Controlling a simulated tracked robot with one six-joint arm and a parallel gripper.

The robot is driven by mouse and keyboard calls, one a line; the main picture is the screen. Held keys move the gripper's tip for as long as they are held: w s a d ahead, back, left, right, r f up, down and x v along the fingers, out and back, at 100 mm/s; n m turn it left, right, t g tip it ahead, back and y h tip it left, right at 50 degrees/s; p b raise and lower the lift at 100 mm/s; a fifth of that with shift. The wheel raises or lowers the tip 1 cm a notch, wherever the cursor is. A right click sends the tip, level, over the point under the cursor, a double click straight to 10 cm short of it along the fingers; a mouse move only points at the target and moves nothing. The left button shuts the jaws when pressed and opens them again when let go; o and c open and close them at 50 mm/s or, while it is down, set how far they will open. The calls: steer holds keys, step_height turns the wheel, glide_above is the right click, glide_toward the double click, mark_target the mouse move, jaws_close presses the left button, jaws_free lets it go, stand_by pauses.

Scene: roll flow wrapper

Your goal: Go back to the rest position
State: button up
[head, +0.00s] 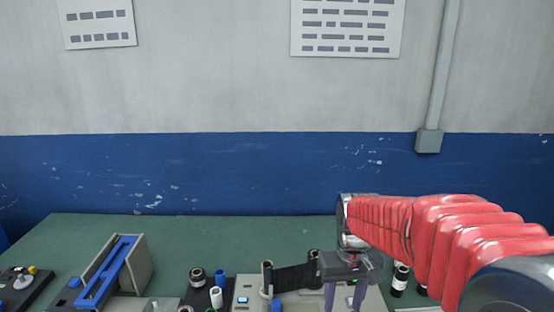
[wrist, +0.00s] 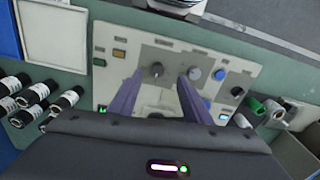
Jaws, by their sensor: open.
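My gripper (wrist: 155,98) is open, with its two purple fingers apart over a light control panel (wrist: 122,45) with knobs and buttons in the wrist view. I see nothing held between the fingers. A dark knob (wrist: 156,70) shows near the fingertips; I cannot tell whether they touch it. In the head view my gripper (head: 343,296) points down at the front of the bench, and its fingertips are cut off by the lower edge. My red-sleeved arm reaches in from the right.
The green bench (head: 200,240) is clear towards the blue wall. A blue-railed grey unit (head: 110,270) stands at left. A dark film web (head: 293,278) spans rollers beside my gripper.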

steer(key=s+r+t, duration=0.2)
steer(key=s+r, duration=0.2)
steer(key=s, duration=0.4)
steer(key=s+r+m+t, duration=0.1)
steer(key=s+r+t, duration=0.2)
steer(key=s, duration=0.5)
steer(key=shift+a+r, duration=0.15)
steer(key=shift+r, duration=0.6)
